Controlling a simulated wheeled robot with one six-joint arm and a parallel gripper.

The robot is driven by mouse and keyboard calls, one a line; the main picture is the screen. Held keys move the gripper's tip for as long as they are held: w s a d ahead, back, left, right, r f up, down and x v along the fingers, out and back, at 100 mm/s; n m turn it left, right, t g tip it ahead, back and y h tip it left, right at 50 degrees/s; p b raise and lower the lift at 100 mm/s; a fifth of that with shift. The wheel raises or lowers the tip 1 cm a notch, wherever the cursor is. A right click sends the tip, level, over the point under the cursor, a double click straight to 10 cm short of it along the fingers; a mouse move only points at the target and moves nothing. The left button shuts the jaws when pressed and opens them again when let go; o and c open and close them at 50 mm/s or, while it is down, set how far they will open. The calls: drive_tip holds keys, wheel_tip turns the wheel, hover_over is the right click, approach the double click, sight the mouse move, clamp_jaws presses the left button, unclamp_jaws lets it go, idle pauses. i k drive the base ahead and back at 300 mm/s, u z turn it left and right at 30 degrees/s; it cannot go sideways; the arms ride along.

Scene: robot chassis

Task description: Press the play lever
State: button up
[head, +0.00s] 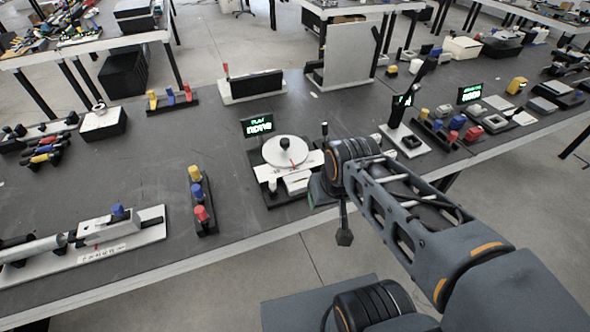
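A device with a white round disc (285,152) and a dark knob on top stands near the table's front edge, left of my arm's end. A small black sign (258,127) with green lettering stands behind it; its upper line seems to read PLAY. White blocks (297,182) and a small upright peg (272,186) sit at its front. I cannot tell which part is the play lever. My gripper (344,237) seems to be the dark part hanging below my wrist, right of the device and apart from it. Its fingers are too small to tell open from shut.
A stand with yellow, blue and red knobs (198,200) is left of the device. A black-and-white box (253,86) stands behind. Another green-lit sign (470,93) and more coloured knobs (438,126) are to the right. Bare dark tabletop (140,165) lies at left.

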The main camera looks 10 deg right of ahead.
sight(272, 179)
drive_tip(key=k, duration=1.35)
drive_tip(key=u, duration=0.35)
drive_tip(key=i, duration=0.4)
drive_tip(key=u, duration=0.65)
drive_tip(key=i, duration=1.05)
drive_tip(key=z, duration=0.45)
